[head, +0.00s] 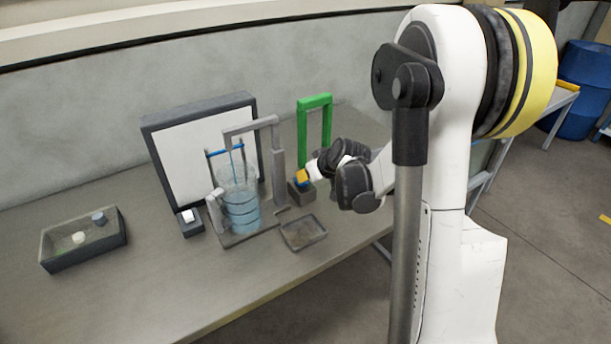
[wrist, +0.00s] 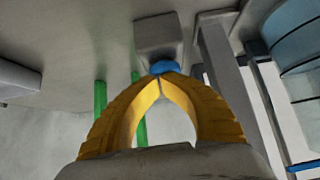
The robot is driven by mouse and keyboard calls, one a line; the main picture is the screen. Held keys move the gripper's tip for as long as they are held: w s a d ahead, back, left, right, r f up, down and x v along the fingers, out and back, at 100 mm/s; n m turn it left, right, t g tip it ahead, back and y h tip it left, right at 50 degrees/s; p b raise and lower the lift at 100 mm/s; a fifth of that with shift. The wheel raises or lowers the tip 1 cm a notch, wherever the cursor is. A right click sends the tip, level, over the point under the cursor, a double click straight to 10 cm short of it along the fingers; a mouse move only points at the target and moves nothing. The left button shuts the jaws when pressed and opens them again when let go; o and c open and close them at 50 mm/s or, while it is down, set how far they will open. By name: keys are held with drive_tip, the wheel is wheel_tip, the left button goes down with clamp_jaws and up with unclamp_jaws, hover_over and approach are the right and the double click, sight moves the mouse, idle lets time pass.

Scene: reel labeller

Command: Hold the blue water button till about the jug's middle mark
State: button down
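The clear jug (head: 240,208) stands on a stand under a grey spout frame (head: 276,160). It holds bluish water with dark ring marks; the water reaches around the upper ring, though the exact level is hard to read. Part of the jug also shows in the wrist view (wrist: 298,50). The blue button (wrist: 164,67) sits on a grey box (wrist: 158,36). My gripper (wrist: 160,77) has its yellow fingertips together, at the button and seemingly touching it. In the head view, my gripper (head: 303,177) is at the button box (head: 301,194), its fingers partly covering the button.
A green frame (head: 315,122) stands behind the button box. A small grey tray (head: 303,246) lies in front of it. A white-topped box (head: 188,218) and a white panel (head: 185,170) are beside the jug. An open bin (head: 60,262) with small items is at the left.

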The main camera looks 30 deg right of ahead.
drive_tip(key=shift+f, duration=0.1)
idle(0.7)
drive_tip(key=shift+a+r+p, duration=0.1)
drive_tip(key=shift+r+p, duration=0.35)
drive_tip(key=shift+r, duration=0.05)
wheel_tip(320, 180, up, 3)
drive_tip(key=shift+w+r+p, duration=0.15)
drive_tip(key=shift+r+p, duration=0.05)
drive_tip(key=shift+p, duration=1.05)
drive_tip(key=p+v, duration=0.3)
drive_tip(key=v, duration=0.7)
drive_tip(key=s+a+r+g, duration=0.1)
drive_tip(key=s+a+r, duration=0.1)
drive_tip(key=s+a, duration=0.6)
drive_tip(key=s+a+r+g, duration=0.1)
drive_tip(key=s+a+r, duration=0.2)
drive_tip(key=s+a, duration=0.6)
drive_tip(key=s, duration=0.3)
drive_tip(key=shift+s+a+r+b, duration=0.25)
drive_tip(key=shift+s+b, duration=0.1)
